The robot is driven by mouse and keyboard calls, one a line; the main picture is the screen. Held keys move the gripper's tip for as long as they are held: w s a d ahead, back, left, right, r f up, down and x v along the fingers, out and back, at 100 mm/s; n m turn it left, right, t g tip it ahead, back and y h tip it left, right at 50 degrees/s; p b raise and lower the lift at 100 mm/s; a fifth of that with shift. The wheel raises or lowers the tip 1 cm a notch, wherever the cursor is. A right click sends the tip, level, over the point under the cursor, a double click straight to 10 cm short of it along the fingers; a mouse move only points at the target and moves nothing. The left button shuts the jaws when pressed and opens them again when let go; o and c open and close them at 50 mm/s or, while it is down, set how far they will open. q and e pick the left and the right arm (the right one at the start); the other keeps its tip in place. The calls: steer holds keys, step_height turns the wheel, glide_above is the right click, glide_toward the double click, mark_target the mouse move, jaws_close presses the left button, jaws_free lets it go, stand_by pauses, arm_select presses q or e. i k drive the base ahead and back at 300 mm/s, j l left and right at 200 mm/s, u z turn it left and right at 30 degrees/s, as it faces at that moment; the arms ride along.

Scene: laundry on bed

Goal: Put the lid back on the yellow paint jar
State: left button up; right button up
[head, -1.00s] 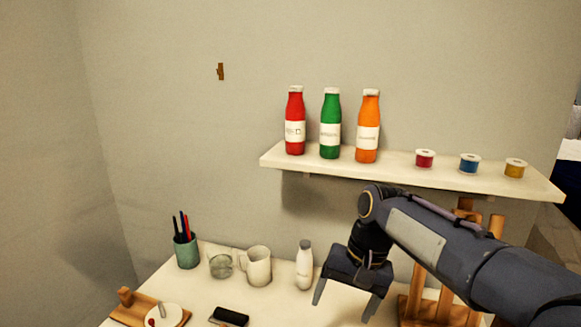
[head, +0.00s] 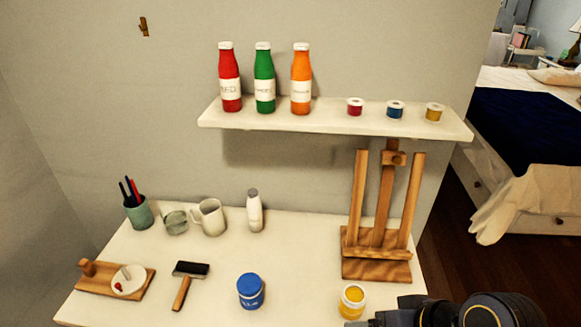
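The yellow paint jar (head: 352,302) stands upright on the white table near its front edge, right of centre. Its top shows a yellow disc inside a pale rim. I cannot make out a separate yellow lid. My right arm comes in low at the bottom right. The front of my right gripper (head: 362,323) is only partly in view at the bottom edge, just in front of the jar. Whether its fingers are open or shut does not show. My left gripper is not in view.
A blue jar (head: 251,291) stands left of the yellow one. A wooden easel (head: 376,268) rises behind it. The shelf (head: 330,123) holds bottles and small pots.

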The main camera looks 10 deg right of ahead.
mark_target(352, 303)
steer(key=z, duration=1.65)
